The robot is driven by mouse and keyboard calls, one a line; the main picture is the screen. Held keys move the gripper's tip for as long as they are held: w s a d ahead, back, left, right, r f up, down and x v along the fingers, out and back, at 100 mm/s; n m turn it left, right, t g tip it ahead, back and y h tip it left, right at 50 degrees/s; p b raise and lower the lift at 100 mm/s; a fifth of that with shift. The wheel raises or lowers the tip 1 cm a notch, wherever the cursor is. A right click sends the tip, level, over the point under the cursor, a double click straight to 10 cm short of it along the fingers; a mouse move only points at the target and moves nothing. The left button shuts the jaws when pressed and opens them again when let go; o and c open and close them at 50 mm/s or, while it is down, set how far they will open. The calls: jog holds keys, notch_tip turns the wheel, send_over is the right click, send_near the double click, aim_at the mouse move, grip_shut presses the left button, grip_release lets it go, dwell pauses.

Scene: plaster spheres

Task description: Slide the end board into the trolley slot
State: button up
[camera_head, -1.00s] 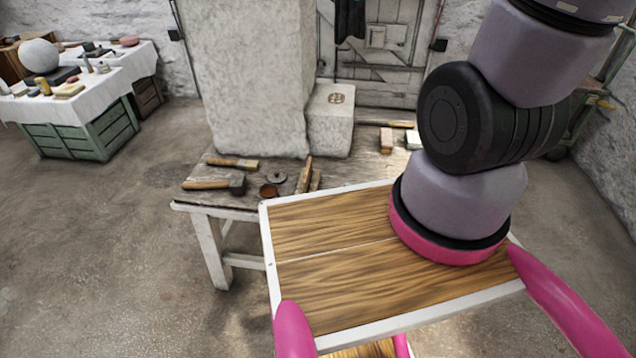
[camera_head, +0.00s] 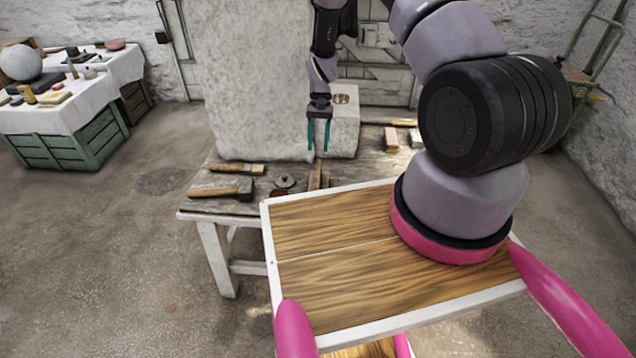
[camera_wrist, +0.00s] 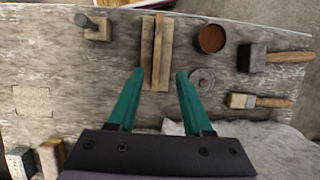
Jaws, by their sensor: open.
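My gripper (camera_head: 319,148) is open and empty, its teal fingers pointing down above the worktable (camera_head: 300,172). In the wrist view the gripper (camera_wrist: 160,73) has a narrow upright-looking wood piece (camera_wrist: 158,45) between and beyond its fingertips, over wider pale wood. These pieces also show in the head view as a wooden piece (camera_head: 315,177) below the fingers. I cannot tell whether this is the end board. A green-framed trolley (camera_head: 592,62) stands at the far right, partly cut off; no slot can be made out on it.
A mallet (camera_head: 228,189), a brush (camera_head: 236,168) and a grey disc (camera_wrist: 203,80) lie on the worktable, with a brown-filled tin (camera_wrist: 211,38). A tall stone block (camera_head: 245,75) and a smaller one (camera_head: 345,125) stand behind. The floor at left is clear.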

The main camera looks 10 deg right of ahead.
aim_at(318, 170)
jog(key=shift+g, duration=0.4)
jog(key=x, duration=0.7)
jog(key=shift+w+d+f, duration=0.15)
jog(key=shift+d+f, duration=0.05)
jog(key=shift+d, duration=0.2)
jog(key=shift+w+x, duration=0.1)
jog(key=shift+x, duration=1.25)
jog(key=shift+w+x, duration=0.15)
jog(key=shift+x, duration=1.15)
jog(key=shift+f, duration=0.3)
grip_shut()
